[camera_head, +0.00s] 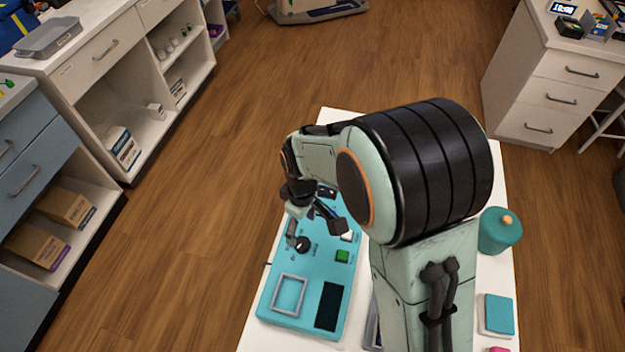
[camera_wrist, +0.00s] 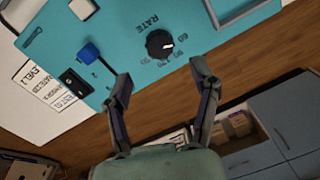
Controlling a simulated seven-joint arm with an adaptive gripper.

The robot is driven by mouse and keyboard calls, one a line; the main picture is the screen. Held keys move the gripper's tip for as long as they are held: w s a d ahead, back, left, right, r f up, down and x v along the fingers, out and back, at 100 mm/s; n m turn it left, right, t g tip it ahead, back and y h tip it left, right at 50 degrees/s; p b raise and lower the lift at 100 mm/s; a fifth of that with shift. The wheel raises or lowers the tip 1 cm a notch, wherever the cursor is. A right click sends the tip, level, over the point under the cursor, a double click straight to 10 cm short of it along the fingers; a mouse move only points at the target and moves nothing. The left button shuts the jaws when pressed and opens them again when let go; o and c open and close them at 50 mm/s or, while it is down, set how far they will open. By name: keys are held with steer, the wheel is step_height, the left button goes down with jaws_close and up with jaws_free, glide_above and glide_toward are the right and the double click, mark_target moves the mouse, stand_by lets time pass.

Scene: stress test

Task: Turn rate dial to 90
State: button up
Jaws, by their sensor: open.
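The teal control panel (camera_head: 317,272) lies on a white table. Its round black rate dial (camera_wrist: 159,43) shows a white pointer mark toward the right of the wrist picture. "RATE" is printed beside it; the surrounding numbers include what looks like 60, others being hard to read. The dial also shows in the head view (camera_head: 303,244). My gripper (camera_wrist: 163,78) is open and empty, its two fingers apart, with the dial beyond the gap between their tips. In the head view my gripper (camera_head: 316,237) is over the panel near the dial; contact cannot be told.
A blue-capped lever (camera_wrist: 89,53), a black rocker switch (camera_wrist: 75,84) and a white button (camera_wrist: 82,8) sit near the dial. A green button (camera_head: 343,256) is on the panel too. A teal canister (camera_head: 499,232) stands at the table's right. My arm hides part of the table.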

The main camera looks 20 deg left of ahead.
mark_target(302, 242)
step_height(302, 242, down, 6)
steer(key=shift+s+f, duration=0.1)
steer(key=shift+s, duration=0.05)
jaws_close()
